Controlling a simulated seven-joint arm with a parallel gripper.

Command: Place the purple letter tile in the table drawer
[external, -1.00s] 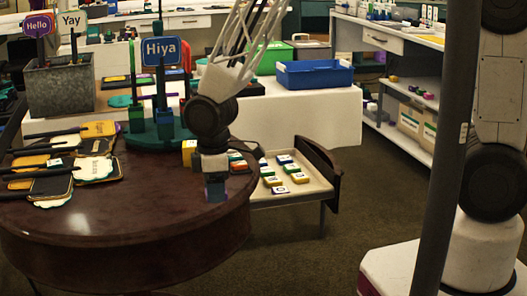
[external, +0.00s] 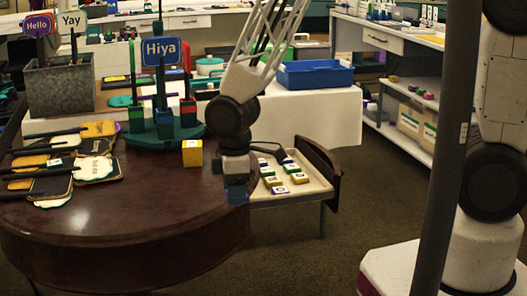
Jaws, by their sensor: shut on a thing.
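My gripper (external: 237,188) points down over the right edge of the round dark wooden table (external: 110,235). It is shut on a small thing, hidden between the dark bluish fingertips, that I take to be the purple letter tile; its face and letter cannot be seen. The table drawer (external: 308,194) is pulled out on the table's right side, just right of my gripper. It is a pale tray with a dark curved front, holding several letter tiles in yellow, green and blue. My arm hides the drawer's left part.
A yellow block (external: 192,153) stands on the table left of my gripper. Behind it is a green stand (external: 165,135) with a "Hiya" sign (external: 160,51). Paddle-like signs (external: 95,167) lie at the table's left. A grey planter (external: 59,86) stands behind them.

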